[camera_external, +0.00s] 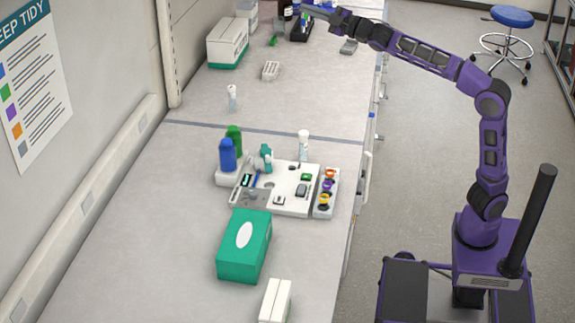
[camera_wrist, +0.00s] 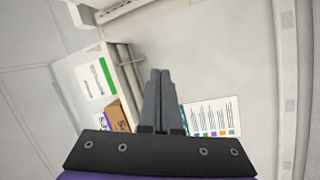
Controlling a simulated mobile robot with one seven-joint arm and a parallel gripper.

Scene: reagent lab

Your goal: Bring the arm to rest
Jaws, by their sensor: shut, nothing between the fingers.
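My purple arm reaches out over the far end of the long grey bench (camera_external: 120,235) in the external view. My gripper (camera_external: 308,8) is at the top edge of that view, above a dark rack (camera_external: 300,32) at the back of the bench. In the wrist view my gripper (camera_wrist: 158,74) shows its two grey fingers together with nothing between them. The wrist view faces a pale wall, with a shelf of boxes (camera_wrist: 97,77) to the left and a poster (camera_wrist: 211,115) to the right.
A white and green box (camera_external: 228,42) and a small white rack (camera_external: 271,70) stand on the bench's far part. A white tray (camera_external: 285,209) with small items, a blue bottle (camera_external: 227,155) and a green tissue box (camera_external: 244,246) stand nearer. A blue stool (camera_external: 512,17) stands on open floor.

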